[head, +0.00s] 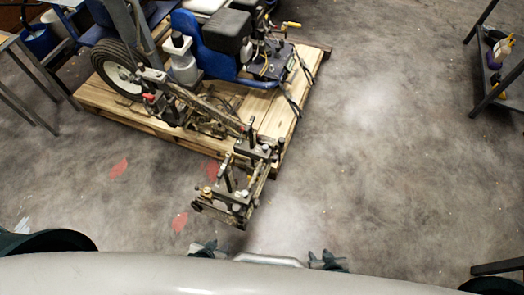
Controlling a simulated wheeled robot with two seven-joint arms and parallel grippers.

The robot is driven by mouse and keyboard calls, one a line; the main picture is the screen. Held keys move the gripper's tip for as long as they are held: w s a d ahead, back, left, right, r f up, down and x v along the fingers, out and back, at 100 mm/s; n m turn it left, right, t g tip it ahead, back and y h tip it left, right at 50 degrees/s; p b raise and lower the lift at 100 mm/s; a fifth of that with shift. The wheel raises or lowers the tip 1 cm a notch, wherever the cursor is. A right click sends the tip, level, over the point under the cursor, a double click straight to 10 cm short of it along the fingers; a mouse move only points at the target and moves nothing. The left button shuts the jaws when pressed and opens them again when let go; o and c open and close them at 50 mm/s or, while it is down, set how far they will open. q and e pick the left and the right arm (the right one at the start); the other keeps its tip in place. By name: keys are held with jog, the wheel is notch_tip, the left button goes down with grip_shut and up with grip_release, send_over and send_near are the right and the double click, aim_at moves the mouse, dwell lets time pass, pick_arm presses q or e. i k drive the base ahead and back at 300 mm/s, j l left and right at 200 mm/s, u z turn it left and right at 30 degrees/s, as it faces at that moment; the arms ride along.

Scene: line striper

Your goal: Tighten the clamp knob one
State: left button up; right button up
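The line striper (215,75) stands on a wooden pallet. Its metal front frame (232,190) sticks out past the pallet's near corner, towards me. Small light and brass-coloured knobs, such as a brass one (207,190) and a pale one (237,207), show on this frame. They are too small to tell which one is the clamp knob. My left gripper (204,248) is at the bottom edge, below the frame and apart from it. My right gripper (320,257) is at the bottom, to the right of the frame. Only dark tips show of both, largely hidden by my body.
The wooden pallet (130,113) lies under the machine. Red marks (180,222) are on the concrete floor. A dark metal shelf (482,95) with bottles stands at the far right. A table (28,62) is at the left. The floor right of the machine is clear.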

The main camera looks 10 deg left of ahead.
aim_at(274, 158)
jog(key=u, duration=0.4)
jog(key=l+u, duration=0.15)
jog(key=u, duration=0.3)
jog(key=l+u, duration=0.1)
jog(key=u, duration=0.3)
jog(key=l+u, duration=0.3)
jog(key=l, duration=0.2)
jog(key=l+u, duration=0.3)
jog(key=l, duration=0.25)
jog(key=k+l+u, duration=0.25)
jog(key=l, duration=0.2)
jog(key=l+u, duration=0.3)
jog(key=l, duration=0.25)
jog(key=k+l, duration=0.15)
jog(key=l, duration=0.2)
jog(key=k+l, duration=0.15)
jog(key=l, duration=0.2)
jog(key=k+l+u, duration=0.1)
jog(key=l, duration=0.25)
jog(key=k+l, duration=0.2)
jog(key=l, duration=0.15)
jog(key=k+l, duration=0.15)
jog(key=l, duration=0.2)
jog(key=k+l, duration=0.15)
jog(key=l, duration=0.2)
jog(key=u, duration=0.05)
